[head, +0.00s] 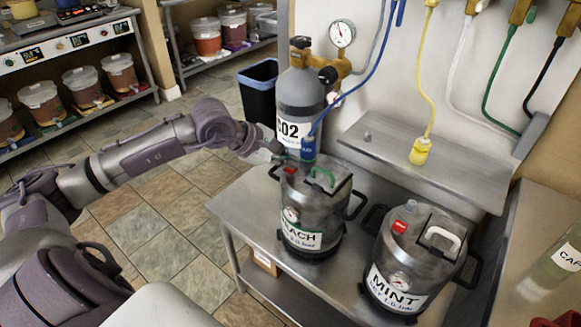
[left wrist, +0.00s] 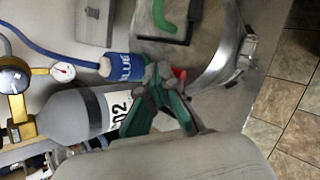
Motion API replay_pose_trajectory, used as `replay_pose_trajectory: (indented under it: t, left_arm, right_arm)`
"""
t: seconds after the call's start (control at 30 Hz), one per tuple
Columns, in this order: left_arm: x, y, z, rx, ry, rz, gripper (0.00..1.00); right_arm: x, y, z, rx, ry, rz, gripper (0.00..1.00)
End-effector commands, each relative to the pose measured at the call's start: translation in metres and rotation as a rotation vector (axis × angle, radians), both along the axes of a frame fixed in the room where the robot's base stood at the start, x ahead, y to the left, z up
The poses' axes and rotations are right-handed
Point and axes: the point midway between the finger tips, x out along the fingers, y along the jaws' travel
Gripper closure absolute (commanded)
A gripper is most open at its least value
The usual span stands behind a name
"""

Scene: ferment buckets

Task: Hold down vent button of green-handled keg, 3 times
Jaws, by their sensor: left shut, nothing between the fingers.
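The green-handled keg (head: 303,238) stands on the steel table, upright, with a partly readable label ending in "ACH". Its green handle (head: 322,178) is on the lid and also shows in the left wrist view (left wrist: 162,17). Its red vent button (head: 290,170) is on the lid's left side; in the left wrist view the red button (left wrist: 180,74) shows partly behind my fingertips. My left gripper (head: 280,158) is shut and empty, right at the button. I cannot tell whether the tips touch it. My right gripper is not in view.
A blue connector (head: 308,149) with a blue hose sits at the keg's back, close to my fingers. The grey CO2 cylinder (head: 299,92) stands behind. The MINT keg (head: 415,262), with white handle and red button, stands to the right. The floor at left is clear.

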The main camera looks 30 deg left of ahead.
Motion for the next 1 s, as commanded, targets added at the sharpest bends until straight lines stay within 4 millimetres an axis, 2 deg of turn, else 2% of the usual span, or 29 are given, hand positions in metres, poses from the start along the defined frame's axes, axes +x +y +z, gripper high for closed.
replay_pose_trajectory:
  t: [0.67,1.0]
  left_arm:
    - [-0.001,0.0,-0.006,0.001,0.005,0.0,1.0]
    - [0.0,0.0,0.01,0.001,0.003,0.001,1.0]
  right_arm:
    - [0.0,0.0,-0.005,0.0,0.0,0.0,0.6]
    - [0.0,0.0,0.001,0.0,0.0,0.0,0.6]
